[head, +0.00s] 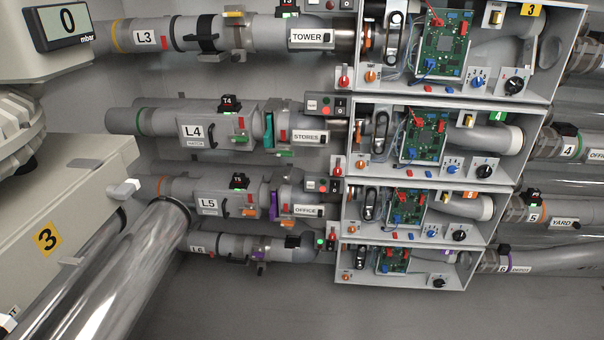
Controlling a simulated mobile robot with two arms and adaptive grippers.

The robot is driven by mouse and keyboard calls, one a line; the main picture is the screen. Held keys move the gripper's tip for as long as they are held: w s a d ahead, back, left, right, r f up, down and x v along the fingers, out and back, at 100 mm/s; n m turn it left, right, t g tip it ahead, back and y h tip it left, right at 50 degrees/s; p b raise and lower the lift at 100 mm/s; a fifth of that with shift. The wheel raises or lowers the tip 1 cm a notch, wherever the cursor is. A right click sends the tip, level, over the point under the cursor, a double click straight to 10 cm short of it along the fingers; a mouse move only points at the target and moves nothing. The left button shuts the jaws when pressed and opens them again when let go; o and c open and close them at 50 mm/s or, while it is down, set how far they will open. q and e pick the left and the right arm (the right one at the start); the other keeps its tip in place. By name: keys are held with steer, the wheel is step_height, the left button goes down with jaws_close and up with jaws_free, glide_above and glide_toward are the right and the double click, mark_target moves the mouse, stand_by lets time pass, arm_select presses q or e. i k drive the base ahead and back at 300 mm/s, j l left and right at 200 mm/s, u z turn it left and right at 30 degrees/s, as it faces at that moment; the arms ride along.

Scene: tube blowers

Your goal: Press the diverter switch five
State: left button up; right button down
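The open-front box in the L5 row (347,232) carries an orange tag (471,195) whose digit is too small to read surely; the pipe on its right is labelled 5 (533,215). Inside are a black slotted lever plate (371,204), a green circuit board (407,207), a small pale switch (446,196), a blue knob (431,231) and a black dial (459,236). I cannot tell which of these is the diverter switch. A small panel with a red and a green button (322,186) sits at its upper left. Neither of my grippers is in view.
Similar boxes stand above, tagged 3 (530,11) and 4 (497,115), and another below (400,282). Pipes L3 (147,38), L4 (192,131), L5 (208,203) and L6 (196,249) enter from the left.

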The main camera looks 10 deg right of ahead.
mark_target(335, 185)
steer(key=i+l+u, duration=0.3)
steer(key=i, duration=0.2)
steer(key=i+l+u, duration=0.3)
steer(key=i+l, duration=0.05)
steer(key=i, duration=0.1)
